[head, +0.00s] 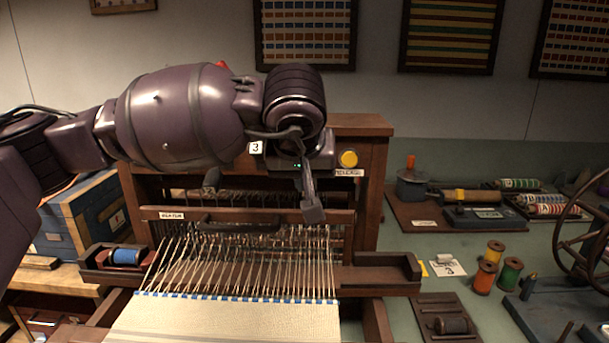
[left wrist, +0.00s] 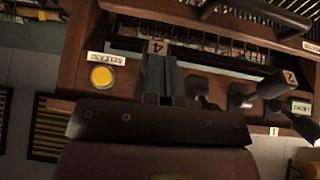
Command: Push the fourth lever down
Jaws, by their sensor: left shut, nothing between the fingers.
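The loom's wooden front (head: 360,200) carries a row of dark levers beside a yellow button marked release (head: 348,158). A tag 3 (head: 255,147) shows beside my left wrist. In the left wrist view, a tag 4 (left wrist: 157,47) sits just past my left fingertips; the fourth lever is largely hidden behind the fingers, so I cannot tell whether they touch. Another lever end bears a 2 (left wrist: 272,85), with dark lever parts (left wrist: 240,95) between. My left gripper (head: 310,195) is shut and empty, pointing down in front of the loom; it also shows in the left wrist view (left wrist: 163,75).
Warp threads and woven cloth (head: 225,318) spread below the levers. A shuttle with blue thread (head: 127,256) lies at the left, near a blue box (head: 85,215). On the green table are thread spools (head: 484,277) and a spinning wheel (head: 577,230).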

